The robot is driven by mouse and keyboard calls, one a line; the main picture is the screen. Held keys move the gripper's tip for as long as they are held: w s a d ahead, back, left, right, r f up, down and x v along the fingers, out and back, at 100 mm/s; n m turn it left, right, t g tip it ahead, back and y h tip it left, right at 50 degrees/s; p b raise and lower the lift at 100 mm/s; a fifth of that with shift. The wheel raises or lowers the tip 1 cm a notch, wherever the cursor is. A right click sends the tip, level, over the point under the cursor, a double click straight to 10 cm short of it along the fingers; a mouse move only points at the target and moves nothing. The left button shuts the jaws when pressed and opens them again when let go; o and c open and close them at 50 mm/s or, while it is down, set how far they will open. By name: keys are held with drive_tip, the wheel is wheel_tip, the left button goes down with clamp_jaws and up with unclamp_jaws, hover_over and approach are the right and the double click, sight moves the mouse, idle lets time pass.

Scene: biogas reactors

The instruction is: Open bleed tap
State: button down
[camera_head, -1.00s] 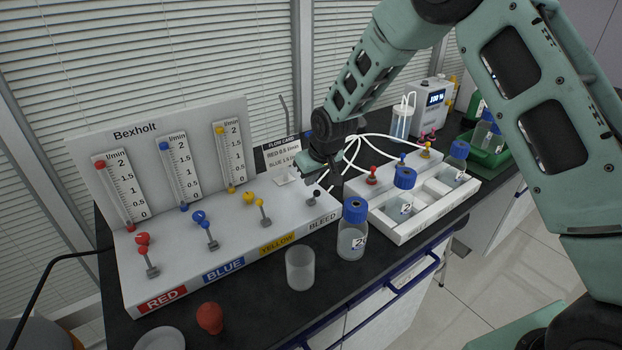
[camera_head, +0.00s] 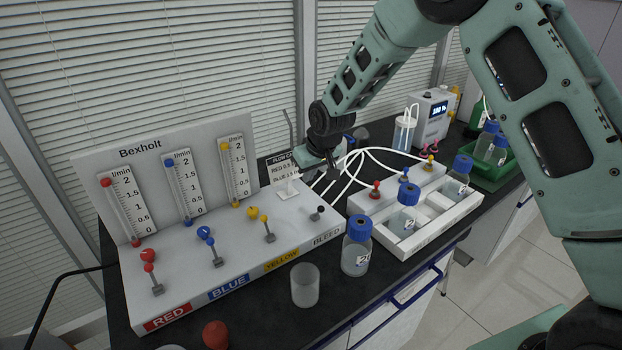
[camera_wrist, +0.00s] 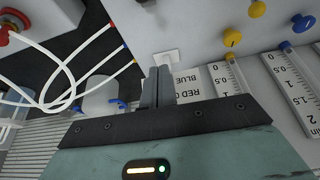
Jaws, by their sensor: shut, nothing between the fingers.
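The bleed tap (camera_head: 318,213) is a small lever with a dark knob at the right end of the white Bexholt panel (camera_head: 215,262), above the BLEED label (camera_head: 327,236). My gripper (camera_head: 334,174) is shut and empty. It hangs behind and slightly right of the tap, apart from it. In the wrist view the closed fingertips (camera_wrist: 160,72) point towards the small white base of the flow card (camera_wrist: 166,57). A dark bit at that view's top edge may be the tap; it is too cut off to be sure.
The flow card (camera_head: 285,175) stands left of my gripper. White tubes (camera_head: 375,155) curve close on its right. A blue-capped bottle (camera_head: 356,247) and an empty beaker (camera_head: 305,285) stand before the panel. A white rack (camera_head: 432,228) with bottles is to the right.

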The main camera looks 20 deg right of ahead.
drive_tip(key=s+d+r+b, duration=0.2)
drive_tip(key=s+r+b, duration=0.1)
drive_tip(key=s, duration=0.6)
drive_tip(key=shift+d+r, duration=0.25)
drive_tip(key=shift+d, duration=0.15)
drive_tip(key=s+a+r+n+g, duration=0.15)
drive_tip(key=s+a, duration=0.25)
drive_tip(key=s, duration=0.5)
drive_tip(key=s+a+r+n+g, duration=0.1)
drive_tip(key=s+a+r, duration=0.1)
drive_tip(key=s+a, duration=0.5)
drive_tip(key=s+d+r+n+g, duration=0.1)
drive_tip(key=s+d+n+g, duration=0.1)
drive_tip(key=s, duration=1.5)
drive_tip(key=shift+s+d+h, duration=0.15)
drive_tip(key=shift+d+h, duration=0.2)
drive_tip(key=shift+h, duration=0.05)
